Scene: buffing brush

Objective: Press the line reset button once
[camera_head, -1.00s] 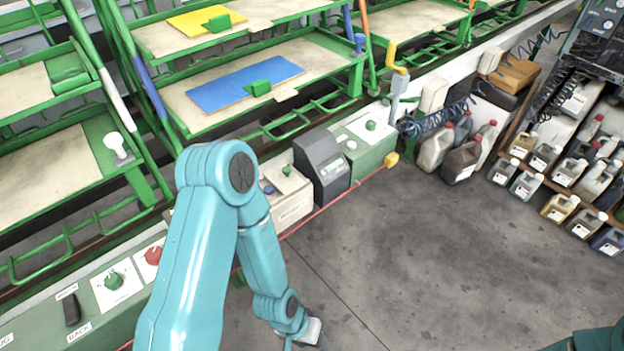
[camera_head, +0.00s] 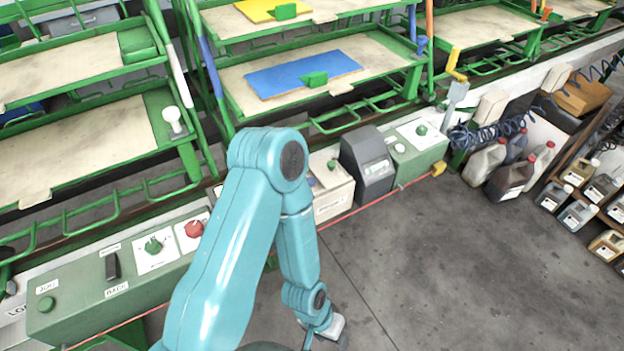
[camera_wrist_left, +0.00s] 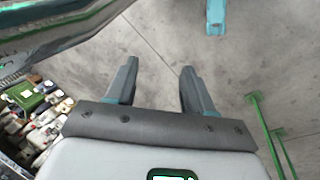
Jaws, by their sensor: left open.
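No button label reading line reset is legible, so I cannot tell which one it is. A cream box (camera_head: 335,205), partly hidden by my arm, has small controls on top. A green box (camera_head: 432,155) at right has a green button (camera_head: 422,129). My left gripper (camera_wrist_left: 160,66) is open and empty over bare floor, apart from all boxes. My right gripper is out of view.
A dark grey display unit (camera_head: 367,165) stands between the cream and right boxes. A red cord (camera_head: 372,205) runs along the front. Green racks (camera_head: 130,110) rise behind. Jugs (camera_head: 510,175) stand at right. The floor (camera_head: 450,270) in front is clear.

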